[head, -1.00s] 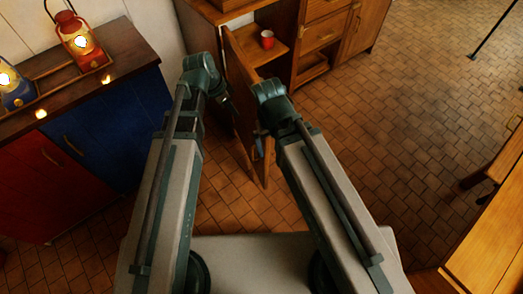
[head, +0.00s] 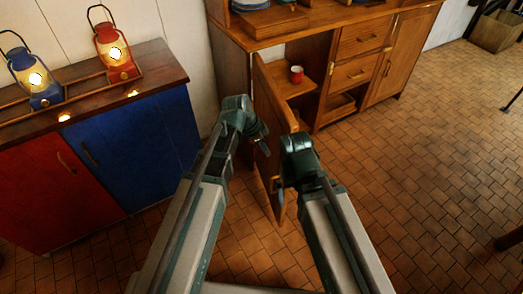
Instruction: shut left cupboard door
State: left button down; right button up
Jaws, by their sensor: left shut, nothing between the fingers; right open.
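The left cupboard door (head: 269,92) is brown wood and stands open, swung out from the left end of the wooden cupboard (head: 233,35) toward me. My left gripper (head: 262,141) is shut and empty, close to the left face of the door; I cannot tell whether it touches. My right gripper (head: 281,192) is open, lower and near the door's free edge, partly hidden behind its own wrist. My two wrists cover parts of the door. A red cup (head: 296,74) stands on a shelf inside the open compartment.
A low cabinet with a red door (head: 50,185) and a blue door (head: 140,150) stands at left, bearing a blue lantern (head: 40,88) and a red lantern (head: 115,58). Drawers (head: 358,72) and a closed right door (head: 398,60) lie right of the opening.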

aim_at(280, 150)
pick_arm(q)
jog(key=shift+w+d+f+b, duration=0.15)
jog(key=shift+w+d+f, duration=0.2)
jog(key=shift+d, duration=0.4)
jog(key=shift+w+d+f+b, duration=0.15)
jog(key=shift+w+d+f, duration=0.2)
jog(key=shift+d, duration=0.4)
jog(key=shift+w+d+f+b, duration=0.15)
jog(key=shift+w+d+f, duration=0.15)
jog(key=shift+d, duration=0.45)
pick_arm(e)
jog(key=shift+f, duration=1)
pick_arm(q)
jog(key=shift+d, duration=0.15)
